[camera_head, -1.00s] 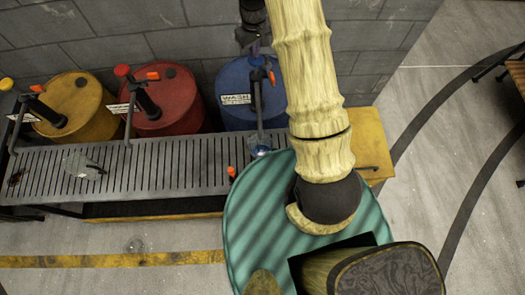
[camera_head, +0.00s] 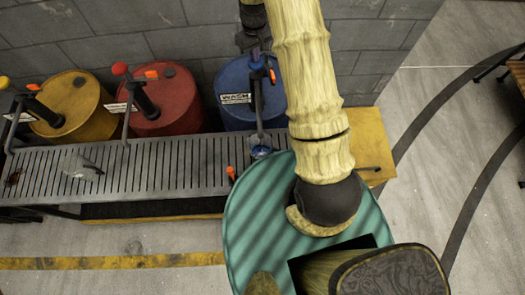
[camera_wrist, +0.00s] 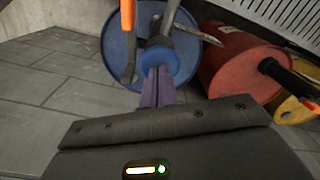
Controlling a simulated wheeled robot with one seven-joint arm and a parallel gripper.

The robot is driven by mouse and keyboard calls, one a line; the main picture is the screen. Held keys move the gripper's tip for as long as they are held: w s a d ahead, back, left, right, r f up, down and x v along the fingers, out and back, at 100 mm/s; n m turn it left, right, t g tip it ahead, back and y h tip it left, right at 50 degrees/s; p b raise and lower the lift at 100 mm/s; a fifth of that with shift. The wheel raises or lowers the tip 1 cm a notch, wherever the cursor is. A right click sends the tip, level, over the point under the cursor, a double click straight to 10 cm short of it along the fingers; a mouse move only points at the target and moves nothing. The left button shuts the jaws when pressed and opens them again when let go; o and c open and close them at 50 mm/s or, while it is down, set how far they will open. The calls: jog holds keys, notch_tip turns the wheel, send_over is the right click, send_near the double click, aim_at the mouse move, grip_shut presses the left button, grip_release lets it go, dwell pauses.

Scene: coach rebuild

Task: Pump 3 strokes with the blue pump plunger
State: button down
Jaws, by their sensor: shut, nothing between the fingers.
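A small blue cup (camera_head: 261,151) stands under the pump's outlet.
A grey block wall (camera_head: 140,25) stands close behind.

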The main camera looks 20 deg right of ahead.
jog(key=shift+s+f+b, duration=0.1)
jog(key=shift+f+b, duration=0.5)
jog(key=shift+f, duration=0.85)
jog(key=shift+r, duration=0.1)
jog(key=shift+r+p, duration=2.2)
jog(key=shift+r, duration=1.35)
notch_tip(320, 180, up, 6)
jog(key=p, duration=0.4)
